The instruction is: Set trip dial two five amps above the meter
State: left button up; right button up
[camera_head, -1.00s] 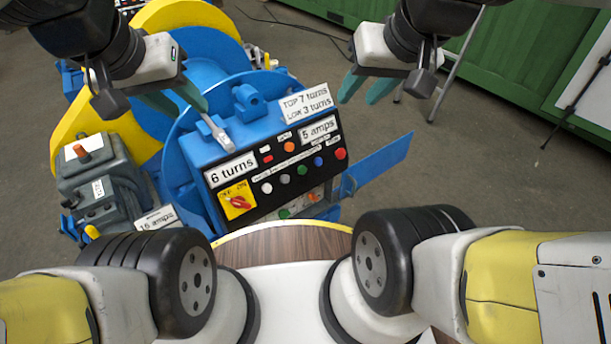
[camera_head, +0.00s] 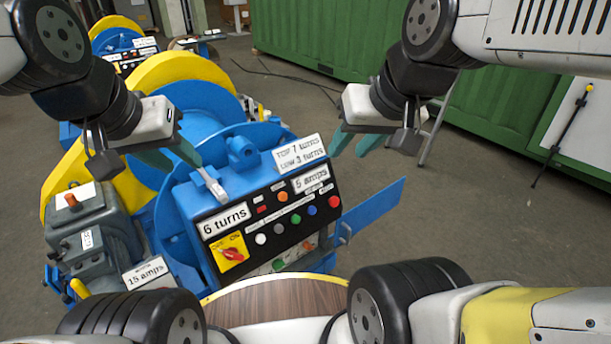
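The blue machine has a black control panel (camera_head: 270,225) with a "6 turns" label (camera_head: 224,220), a "5 amps" label (camera_head: 311,178), coloured buttons and a red switch on a yellow plate (camera_head: 232,252). A "15 amps" label (camera_head: 146,271) stands beside the grey motor unit (camera_head: 92,240) at left, which has an orange knob (camera_head: 71,201) on top. I cannot tell which part is trip dial two. My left gripper (camera_head: 172,155) is open above the panel's upper left, near a silver lever (camera_head: 213,187). My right gripper (camera_head: 355,143) is open and empty, right of the "TOP 7 turns" sign (camera_head: 300,152).
A blue flap (camera_head: 372,208) juts out to the right of the panel. Large blue and yellow wheels (camera_head: 185,72) stand behind it. A green container (camera_head: 320,45) is at the back. A round wooden top (camera_head: 275,302) lies in front.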

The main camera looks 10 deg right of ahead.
aim_at(307, 244)
jog(key=l+u, duration=0.2)
jog(key=u, duration=1.4)
jog(key=k+l+u, duration=0.15)
jog(key=l+u, duration=0.25)
jog(key=k+l+u, duration=0.25)
jog(key=l+u, duration=0.2)
jog(key=l, duration=0.15)
jog(key=k+l+u, duration=0.65)
jog(key=u, duration=0.2)
jog(key=k+l, duration=0.5)
jog(key=k+l+u, duration=0.1)
jog(key=k+l, duration=0.4)
jog(key=k, duration=0.15)
jog(key=i+l, duration=0.1)
jog(key=l, duration=0.25)
jog(key=i+l, duration=0.1)
jog(key=i, duration=0.2)
jog(key=k+z, duration=0.05)
